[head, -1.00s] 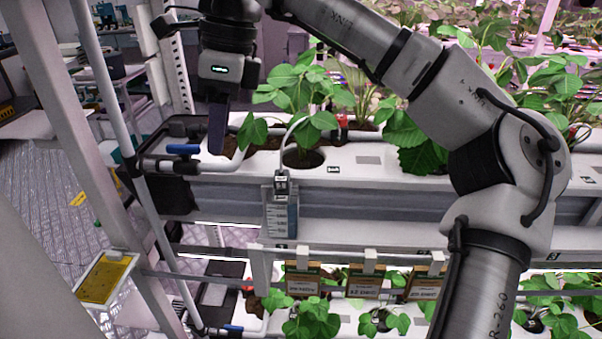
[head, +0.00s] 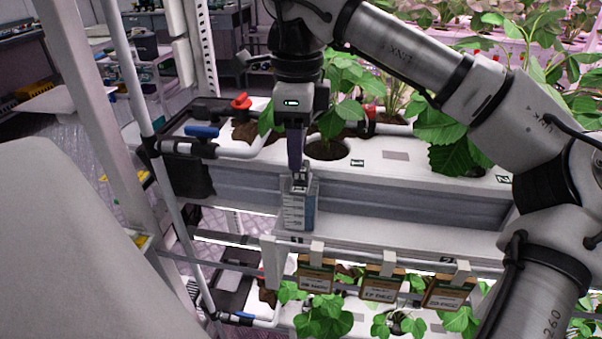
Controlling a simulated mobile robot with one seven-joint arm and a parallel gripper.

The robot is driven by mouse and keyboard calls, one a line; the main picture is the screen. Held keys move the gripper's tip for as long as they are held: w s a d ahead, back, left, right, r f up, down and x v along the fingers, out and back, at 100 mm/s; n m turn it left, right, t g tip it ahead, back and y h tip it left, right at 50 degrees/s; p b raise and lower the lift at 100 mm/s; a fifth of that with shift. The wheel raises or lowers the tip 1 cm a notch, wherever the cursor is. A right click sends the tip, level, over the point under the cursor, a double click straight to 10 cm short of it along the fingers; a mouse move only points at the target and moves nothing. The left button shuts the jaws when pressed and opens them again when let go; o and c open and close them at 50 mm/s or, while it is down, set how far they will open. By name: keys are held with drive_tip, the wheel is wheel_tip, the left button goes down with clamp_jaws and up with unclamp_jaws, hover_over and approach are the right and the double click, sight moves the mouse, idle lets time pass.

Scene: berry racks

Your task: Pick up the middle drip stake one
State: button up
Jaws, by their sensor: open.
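A small grey-and-dark fitting, which may be the drip stake (head: 300,180), stands at the top of a clear graduated holder (head: 298,212) with a blue-grey scale. The holder hangs on the front of the upper white trough (head: 400,165). My gripper (head: 296,167) points straight down, its fingertips just above or beside the fitting. The fingers are seen edge-on, so the gap between them is hidden and contact cannot be told. My gripper is open. I cannot make out other stakes clearly enough to confirm which is the middle one.
A leafy plant (head: 345,90) grows close behind my gripper. A blue-handled valve (head: 202,132) and a red-handled valve (head: 241,101) are to the left. Below, label cards (head: 380,284) hang from a rail, above lower plants (head: 325,315).

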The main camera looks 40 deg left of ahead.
sight(301, 183)
drive_tip(key=f, duration=0.4)
drive_tip(key=shift+w+d+f, duration=0.1)
drive_tip(key=shift+d+f, duration=0.05)
drive_tip(key=shift+d, duration=0.15)
drive_tip(key=shift+c, duration=0.4)
drive_tip(key=c, duration=0.7)
